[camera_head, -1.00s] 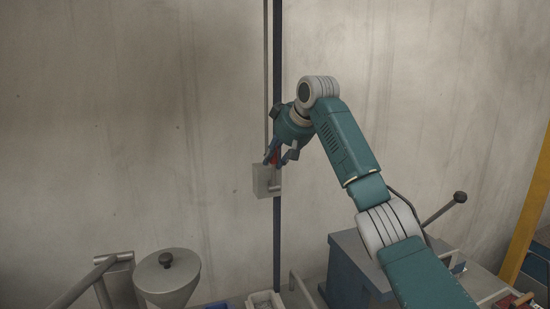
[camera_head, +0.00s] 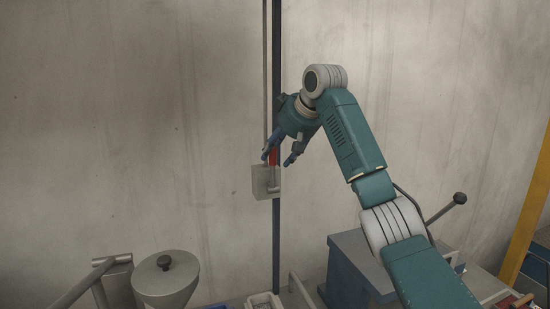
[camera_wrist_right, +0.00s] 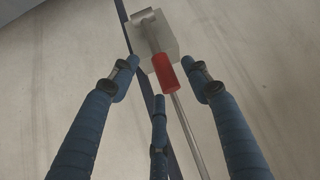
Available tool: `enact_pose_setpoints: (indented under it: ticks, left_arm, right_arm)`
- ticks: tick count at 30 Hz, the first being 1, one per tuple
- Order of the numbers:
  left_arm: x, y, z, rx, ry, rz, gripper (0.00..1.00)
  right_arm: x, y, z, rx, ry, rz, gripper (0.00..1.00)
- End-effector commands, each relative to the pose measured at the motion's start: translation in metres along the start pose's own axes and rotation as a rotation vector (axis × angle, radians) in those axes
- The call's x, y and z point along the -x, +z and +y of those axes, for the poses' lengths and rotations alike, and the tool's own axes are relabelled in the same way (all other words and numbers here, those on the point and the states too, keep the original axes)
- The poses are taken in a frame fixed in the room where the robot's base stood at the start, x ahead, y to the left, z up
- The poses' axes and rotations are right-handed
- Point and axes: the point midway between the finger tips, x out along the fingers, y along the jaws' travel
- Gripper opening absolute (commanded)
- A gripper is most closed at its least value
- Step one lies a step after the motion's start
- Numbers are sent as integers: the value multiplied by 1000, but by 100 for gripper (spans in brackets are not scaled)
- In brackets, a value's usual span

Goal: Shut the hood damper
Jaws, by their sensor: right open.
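The hood damper's control is a pale grey box (camera_head: 265,182) on a dark upright post against the wall. Its lever has a red grip (camera_head: 273,157), which points up from the box in the head view. In the right wrist view the red grip (camera_wrist_right: 165,74) lies between my fingers, with the grey box (camera_wrist_right: 174,38) beyond it. My right gripper (camera_head: 278,161) is open, its blue fingers spread around the grip with gaps to either side. I cannot tell how far the grip reaches in depth between them. My left gripper is not in view.
A thin rod (camera_head: 266,80) runs up the wall from the box beside the dark post (camera_head: 277,235). Below stand a grey funnel with a lid (camera_head: 167,280), a blue-grey cabinet (camera_head: 350,265) and a black-knobbed lever (camera_head: 445,208). The wall around the box is clear.

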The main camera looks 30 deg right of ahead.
Motion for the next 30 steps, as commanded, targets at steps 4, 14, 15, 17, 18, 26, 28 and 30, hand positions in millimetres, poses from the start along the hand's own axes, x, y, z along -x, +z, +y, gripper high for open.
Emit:
enact_pose_setpoints:
  ticks: [4, 14, 15, 17, 18, 26, 28, 30]
  left_arm:
    - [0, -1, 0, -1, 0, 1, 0]
    - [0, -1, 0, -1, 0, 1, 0]
    - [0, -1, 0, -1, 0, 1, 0]
    - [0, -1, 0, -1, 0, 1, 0]
    - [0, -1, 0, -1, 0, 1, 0]
    - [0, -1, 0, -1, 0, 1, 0]
    - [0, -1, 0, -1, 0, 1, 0]
    - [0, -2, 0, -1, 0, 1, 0]
  right_arm:
    - [35, -2, 2, -1, 2, 7, 48]
    - [81, -1, 2, -2, 2, 3, 48]
    - [83, -1, 2, -2, 2, 3, 48]
    - [84, -1, 2, -2, 2, 3, 48]
    - [85, -1, 2, -2, 2, 2, 48]
    - [85, -1, 2, -2, 2, 2, 48]
    - [85, -1, 2, -2, 2, 2, 48]
    - [84, -1, 2, -2, 2, 2, 48]
